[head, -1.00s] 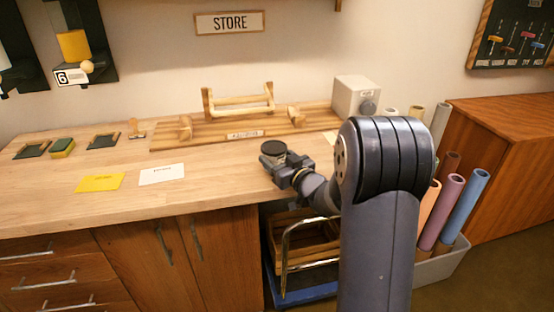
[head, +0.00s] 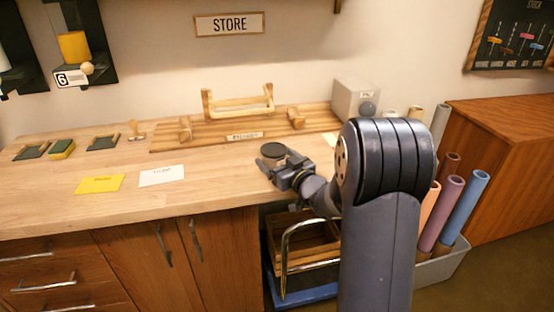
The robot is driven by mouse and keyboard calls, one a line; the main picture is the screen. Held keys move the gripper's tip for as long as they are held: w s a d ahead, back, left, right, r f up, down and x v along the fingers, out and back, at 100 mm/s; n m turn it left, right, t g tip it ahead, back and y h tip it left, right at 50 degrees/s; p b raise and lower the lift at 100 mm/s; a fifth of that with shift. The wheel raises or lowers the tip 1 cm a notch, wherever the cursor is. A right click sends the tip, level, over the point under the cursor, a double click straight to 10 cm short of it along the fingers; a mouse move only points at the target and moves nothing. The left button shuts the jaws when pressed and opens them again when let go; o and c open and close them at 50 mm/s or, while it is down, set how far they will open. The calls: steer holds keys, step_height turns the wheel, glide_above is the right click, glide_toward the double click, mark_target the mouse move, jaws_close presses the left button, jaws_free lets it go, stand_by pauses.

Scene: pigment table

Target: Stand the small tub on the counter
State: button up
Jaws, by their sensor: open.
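The small tub (head: 273,150) has a round dark lid. It shows in the head view near the counter's front right part, lid up and apparently upright on the counter (head: 225,178). My gripper (head: 279,163) is open at the near side of the tub. Its fingers hide most of the tub's body, so I cannot tell whether they touch it.
A wooden rack (head: 210,137) stands behind the tub, with a grey box (head: 356,99) to its right. A yellow card (head: 100,184) and a white card (head: 162,175) lie to the left. Rolled tubes (head: 466,208) stand in a bin at right.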

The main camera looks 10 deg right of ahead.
steer(key=v, duration=1.1)
steer(key=shift+s+d, duration=0.15)
steer(key=shift+s, duration=0.25)
